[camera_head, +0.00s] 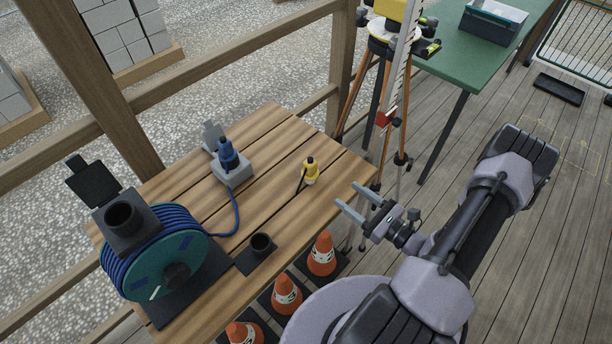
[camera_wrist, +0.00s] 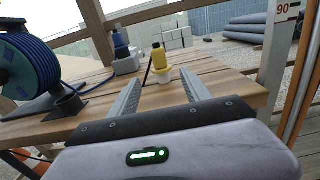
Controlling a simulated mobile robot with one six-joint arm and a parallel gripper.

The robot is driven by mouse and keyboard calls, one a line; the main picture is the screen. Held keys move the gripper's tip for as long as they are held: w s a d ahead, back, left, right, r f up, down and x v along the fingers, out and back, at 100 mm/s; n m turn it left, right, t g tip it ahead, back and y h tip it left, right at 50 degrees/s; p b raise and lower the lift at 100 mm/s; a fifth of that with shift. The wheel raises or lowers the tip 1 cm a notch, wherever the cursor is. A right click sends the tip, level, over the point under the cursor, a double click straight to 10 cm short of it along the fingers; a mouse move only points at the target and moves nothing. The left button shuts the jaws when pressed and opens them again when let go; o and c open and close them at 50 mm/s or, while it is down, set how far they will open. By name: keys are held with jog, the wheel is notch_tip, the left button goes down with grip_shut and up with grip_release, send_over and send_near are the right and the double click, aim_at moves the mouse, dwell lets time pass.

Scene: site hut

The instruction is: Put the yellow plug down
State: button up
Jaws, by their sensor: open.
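The yellow plug (camera_head: 311,172) stands upright on the wooden table (camera_head: 268,129), with a dark cable at its side. My gripper (camera_head: 353,200) is open and empty at the table's right edge, apart from the plug and to its right in the head view. In the wrist view the plug (camera_wrist: 159,62) stands beyond the gap between the open fingers (camera_wrist: 161,95). Its lower part looks pale there. Nothing is between the fingers.
A blue plug (camera_head: 228,154) sits in a grey socket box (camera_head: 233,170) at the table's back. A cable reel (camera_head: 160,262) and a small black cup-shaped holder (camera_head: 261,245) are on the left. Orange cones (camera_head: 322,254) stand below the front edge. A tripod (camera_head: 345,105) stands behind.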

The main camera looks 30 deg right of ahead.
aim_at(315, 171)
jog(key=b+x, duration=0.3)
jog(key=x, duration=1.2)
jog(key=shift+w+a+b, duration=0.15)
jog(key=shift+a+b, duration=0.1)
jog(key=shift+b, duration=0.15)
grip_shut()
